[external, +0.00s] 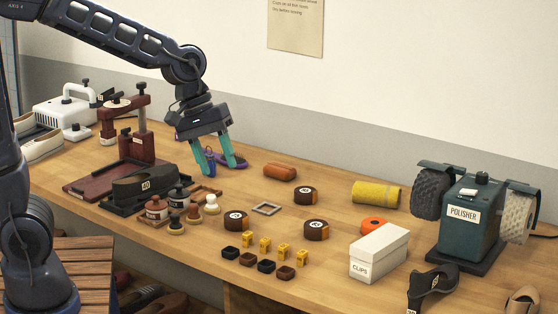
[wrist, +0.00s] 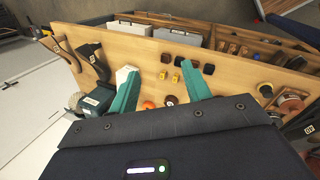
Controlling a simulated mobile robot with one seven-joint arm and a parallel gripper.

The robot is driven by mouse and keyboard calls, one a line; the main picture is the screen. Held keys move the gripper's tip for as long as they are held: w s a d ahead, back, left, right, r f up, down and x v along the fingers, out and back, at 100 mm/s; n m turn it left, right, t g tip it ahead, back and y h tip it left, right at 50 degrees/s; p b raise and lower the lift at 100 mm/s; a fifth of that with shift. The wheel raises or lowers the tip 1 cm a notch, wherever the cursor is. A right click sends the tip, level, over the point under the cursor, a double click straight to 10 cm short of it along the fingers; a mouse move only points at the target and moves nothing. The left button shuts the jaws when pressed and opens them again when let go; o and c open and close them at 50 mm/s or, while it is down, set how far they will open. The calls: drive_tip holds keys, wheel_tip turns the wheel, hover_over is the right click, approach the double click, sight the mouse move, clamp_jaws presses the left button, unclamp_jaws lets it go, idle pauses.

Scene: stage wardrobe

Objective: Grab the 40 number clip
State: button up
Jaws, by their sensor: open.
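Several small yellow clips (external: 264,245) stand in a row near the front of the bench. Any numbers on them are too small to read, so I cannot tell which is 40. Two yellow clips (wrist: 176,78) show in the wrist view between my fingers; others may be hidden. My gripper (external: 225,169) is open with teal fingers, over the back of the bench, behind and left of the clips. It also shows in the wrist view (wrist: 162,74). It holds nothing; a blue-purple item (external: 210,162) shows behind the left finger, and I cannot tell if they touch.
Small dark boxes (external: 266,266) line up in front of the clips. Round brown tins (external: 236,220) and a grey frame (external: 267,208) lie between them and my gripper. A white clips box (external: 378,252) and polisher (external: 463,219) stand right. A black shoe labelled 40 (external: 146,188) sits left.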

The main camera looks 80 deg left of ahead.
drive_tip(key=w+a+f+n, duration=0.6)
drive_tip(key=w+f+n, duration=0.25)
drive_tip(key=w, duration=0.25)
drive_tip(key=n, duration=0.6)
approach(302, 252)
drive_tip(key=shift+h, duration=0.3)
drive_tip(key=f, duration=0.1)
drive_tip(key=w+f, duration=0.1)
drive_tip(key=f, duration=0.1)
drive_tip(key=w+f, duration=0.1)
drive_tip(key=shift+w+d+f, duration=0.1)
drive_tip(key=shift+d+f, duration=0.05)
drive_tip(key=shift+f, duration=0.25)
drive_tip(key=shift+s+d+x, duration=0.15)
drive_tip(key=shift+x, duration=1.1)
drive_tip(key=shift+s+d+x, duration=0.1)
drive_tip(key=shift+s+x, duration=0.1)
drive_tip(key=shift+x, duration=1.1)
drive_tip(key=c, duration=1)
